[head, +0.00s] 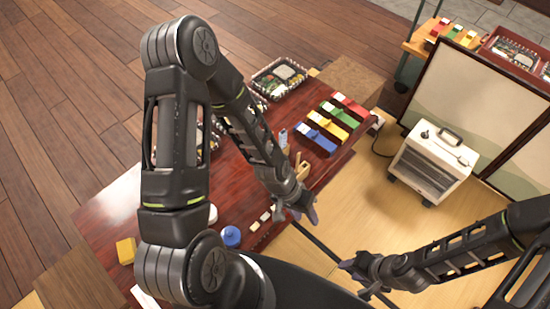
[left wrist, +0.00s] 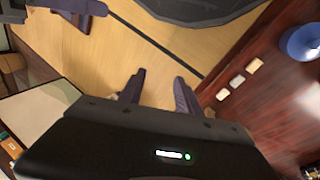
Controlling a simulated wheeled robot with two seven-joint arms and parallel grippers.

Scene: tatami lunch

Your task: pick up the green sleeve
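A green sleeve (head: 340,115) lies on the red-brown table in a row of coloured sleeves, between a red one (head: 351,105) and a yellow one (head: 327,127). A blue sleeve (head: 315,139) lies at the near end. Each has a white part at its left end. My left gripper (head: 298,213) is over the table's right edge, nearer than the row and apart from it. The left wrist view shows its fingers (left wrist: 160,92) spread and empty over the floor. My right gripper (head: 357,281) is over the floor, its fingers apart and empty.
Small pale blocks (head: 260,220) and a blue round item (head: 230,237) are near my left gripper. A filled lunch box (head: 278,78) stands left of the row. A cart (head: 420,45) holds more coloured sleeves, including green. A white heater-like box (head: 430,165) stands on the floor.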

